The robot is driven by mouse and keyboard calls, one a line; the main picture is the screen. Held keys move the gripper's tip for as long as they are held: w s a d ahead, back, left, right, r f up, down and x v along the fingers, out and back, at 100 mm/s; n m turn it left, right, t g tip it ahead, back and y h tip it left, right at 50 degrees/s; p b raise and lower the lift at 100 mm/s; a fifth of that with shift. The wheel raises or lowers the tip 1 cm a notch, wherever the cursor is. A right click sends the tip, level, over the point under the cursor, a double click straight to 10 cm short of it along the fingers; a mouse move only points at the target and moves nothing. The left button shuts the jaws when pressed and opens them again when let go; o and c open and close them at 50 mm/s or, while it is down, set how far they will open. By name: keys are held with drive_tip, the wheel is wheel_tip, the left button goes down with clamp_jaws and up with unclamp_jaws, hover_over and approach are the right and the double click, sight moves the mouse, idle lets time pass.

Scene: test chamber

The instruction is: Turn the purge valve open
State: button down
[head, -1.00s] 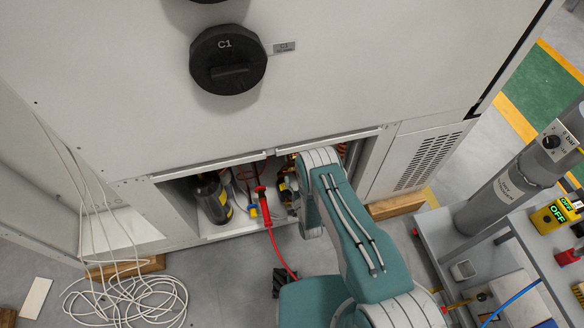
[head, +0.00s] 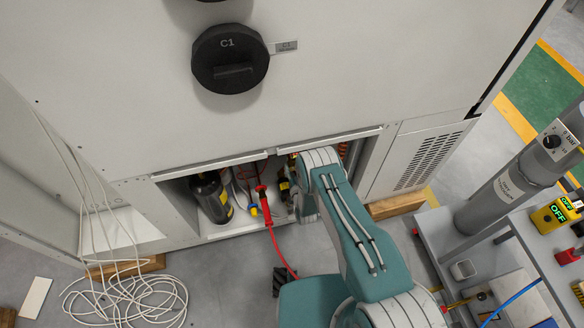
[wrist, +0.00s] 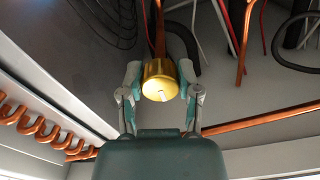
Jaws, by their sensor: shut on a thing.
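A brass-coloured round knob (wrist: 160,88) with a pale line on its face shows in the wrist view; I take it to be the purge valve. A copper pipe runs up behind it. My gripper (wrist: 161,72) is shut on the knob, with one finger against each side. In the head view my arm reaches into the low opening of the white cabinet (head: 300,95). The gripper and the knob are hidden there behind the arm and the cabinet edge.
In the opening stand a dark cylinder (head: 210,196) and a red-handled hose (head: 263,204). The wrist view shows a copper coil (wrist: 35,125) at left, and copper pipes and dark hoses above and right. White cable (head: 125,300) lies on the floor at left; a grey trolley (head: 432,232) stands right.

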drive_tip(key=shift+n, duration=0.4)
drive_tip(key=n, duration=0.8)
drive_tip(key=shift+w+r, duration=0.1)
drive_tip(key=n, duration=0.5)
drive_tip(key=shift+n, duration=2.3)
drive_tip(key=shift+c, duration=1.5)
unclamp_jaws()
